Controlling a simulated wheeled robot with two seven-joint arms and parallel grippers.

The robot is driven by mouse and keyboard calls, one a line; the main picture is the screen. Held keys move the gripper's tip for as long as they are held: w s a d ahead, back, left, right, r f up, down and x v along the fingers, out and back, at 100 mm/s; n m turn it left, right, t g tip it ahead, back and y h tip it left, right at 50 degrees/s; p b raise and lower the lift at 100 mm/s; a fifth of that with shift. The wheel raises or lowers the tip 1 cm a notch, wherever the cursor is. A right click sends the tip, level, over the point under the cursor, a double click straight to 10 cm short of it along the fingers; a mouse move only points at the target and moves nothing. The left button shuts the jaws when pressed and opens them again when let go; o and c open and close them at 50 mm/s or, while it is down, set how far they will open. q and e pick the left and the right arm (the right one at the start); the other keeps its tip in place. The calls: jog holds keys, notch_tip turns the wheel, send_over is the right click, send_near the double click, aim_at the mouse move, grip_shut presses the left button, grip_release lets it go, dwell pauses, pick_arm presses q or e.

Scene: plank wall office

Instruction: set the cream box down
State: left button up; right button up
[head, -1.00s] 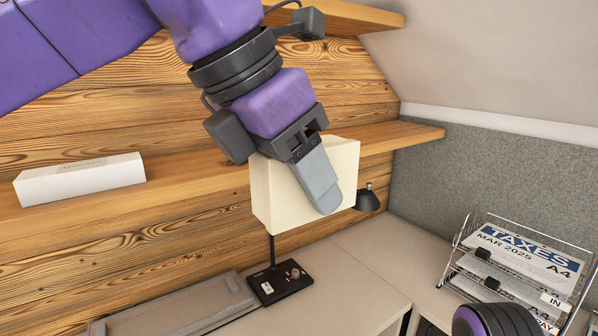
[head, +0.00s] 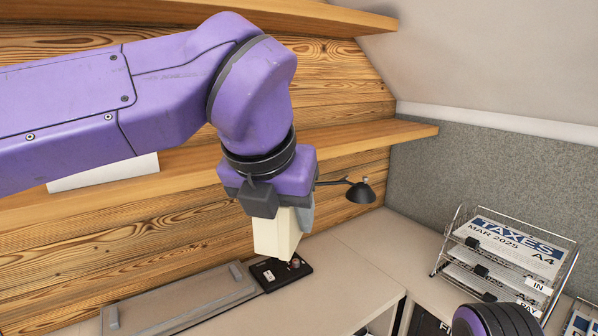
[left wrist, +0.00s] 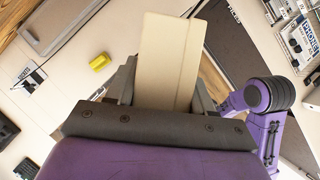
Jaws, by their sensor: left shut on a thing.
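The cream box (head: 274,238) hangs below my left gripper (head: 287,209) in the head view, in front of the plank wall and above the back of the desk (head: 340,262). It is upright, with a narrow side toward me. Its lower end overlaps the black lamp base (head: 268,276) in the picture; I cannot tell whether it touches anything. In the left wrist view the box (left wrist: 168,62) sits between the two fingers of my left gripper (left wrist: 166,85), which is shut on it. The upper part of the box is hidden by the gripper in the head view. My right gripper is not visible.
A black lamp head (head: 361,193) hangs right of the box. A grey tray-like panel (head: 185,300) lies left on the desk. A wire paper rack (head: 505,258) stands right. The desk right of the lamp base is bare.

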pick_arm(q)
jog(key=w+a+f+m+g, duration=0.2)
jog(key=a+f+m+g, duration=0.2)
jog(key=f+m, duration=0.6)
jog(key=w+a+f+m+g+y, duration=0.1)
jog(key=w+a+f+m+g, duration=0.2)
jog(key=a+f+m, duration=0.4)
jog(key=w+a+f+m+g, duration=0.3)
jog(key=a+f+m, duration=0.3)
jog(key=f+m, duration=0.7)
jog(key=m+g, duration=0.1)
jog(key=m, duration=0.1)
jog(key=shift+a+m+g+y, duration=0.3)
jog(key=shift+a+m+g, duration=0.05)
jog(key=shift+m+g, duration=0.05)
